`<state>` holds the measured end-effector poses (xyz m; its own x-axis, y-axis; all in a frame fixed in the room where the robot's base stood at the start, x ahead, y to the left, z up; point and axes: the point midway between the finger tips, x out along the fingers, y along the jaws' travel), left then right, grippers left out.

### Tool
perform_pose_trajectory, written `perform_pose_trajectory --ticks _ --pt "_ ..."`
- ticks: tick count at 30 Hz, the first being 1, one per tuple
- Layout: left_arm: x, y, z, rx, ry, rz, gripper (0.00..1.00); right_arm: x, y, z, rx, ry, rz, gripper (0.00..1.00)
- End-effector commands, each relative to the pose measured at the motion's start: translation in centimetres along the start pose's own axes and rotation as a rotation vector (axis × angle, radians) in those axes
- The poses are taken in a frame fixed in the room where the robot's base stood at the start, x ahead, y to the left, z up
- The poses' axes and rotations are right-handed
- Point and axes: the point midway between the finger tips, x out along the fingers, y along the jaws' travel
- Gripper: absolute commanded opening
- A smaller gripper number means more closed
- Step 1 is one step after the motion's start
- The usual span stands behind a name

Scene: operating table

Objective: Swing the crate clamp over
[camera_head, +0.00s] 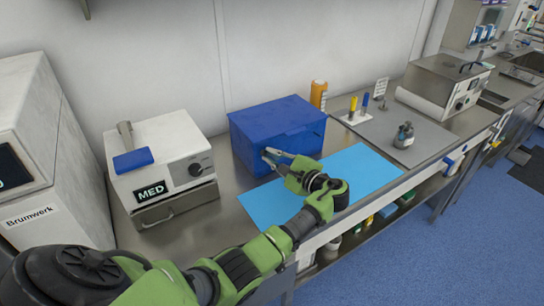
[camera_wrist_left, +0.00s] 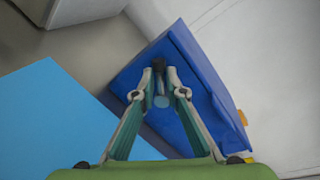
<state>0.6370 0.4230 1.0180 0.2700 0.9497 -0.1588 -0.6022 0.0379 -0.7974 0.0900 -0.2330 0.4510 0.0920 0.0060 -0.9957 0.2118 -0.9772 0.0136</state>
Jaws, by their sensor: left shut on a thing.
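The blue crate (camera_head: 278,130) stands closed on the steel table against the wall; it also shows in the left wrist view (camera_wrist_left: 200,85). My left gripper (camera_head: 267,156) is at the crate's front face. In the left wrist view its two fingers (camera_wrist_left: 157,78) reach to the crate and close around the small dark crate clamp (camera_wrist_left: 158,65). The clamp is mostly hidden by the fingers in the head view. My right gripper is not in view.
A light blue mat (camera_head: 350,165) lies in front of the crate. A white MED device (camera_head: 160,165) stands at left.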

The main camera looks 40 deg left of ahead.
Motion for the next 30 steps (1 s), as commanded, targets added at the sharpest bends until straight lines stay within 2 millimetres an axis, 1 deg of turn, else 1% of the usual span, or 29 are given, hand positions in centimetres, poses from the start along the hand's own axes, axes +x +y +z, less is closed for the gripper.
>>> perform_pose_trajectory --ticks 6,7,9,16,18,22,26,30 --pt "0.0 0.0 0.0 0.0 0.001 -0.001 0.0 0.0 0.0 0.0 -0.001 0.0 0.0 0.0" --pt "0.0 0.0 0.0 -0.001 0.001 0.0 0.15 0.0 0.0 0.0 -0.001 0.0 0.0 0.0" --pt "0.0 0.0 0.0 -0.001 0.001 0.0 0.29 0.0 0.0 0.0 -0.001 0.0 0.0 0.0" --pt "0.0 0.0 0.0 -0.001 0.001 0.0 0.29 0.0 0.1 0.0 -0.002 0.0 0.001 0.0" --pt "0.0 0.0 0.0 -0.001 0.001 0.0 0.29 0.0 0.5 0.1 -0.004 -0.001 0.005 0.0" --pt "-0.8 0.0 -0.1 -0.002 0.002 -0.001 0.29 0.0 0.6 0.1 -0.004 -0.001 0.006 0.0" --pt "-2.8 0.1 -0.1 -0.002 0.004 0.0 0.29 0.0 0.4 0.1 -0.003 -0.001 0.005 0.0" --pt "-5.9 0.0 -0.2 -0.002 0.005 0.0 0.29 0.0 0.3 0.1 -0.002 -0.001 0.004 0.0"
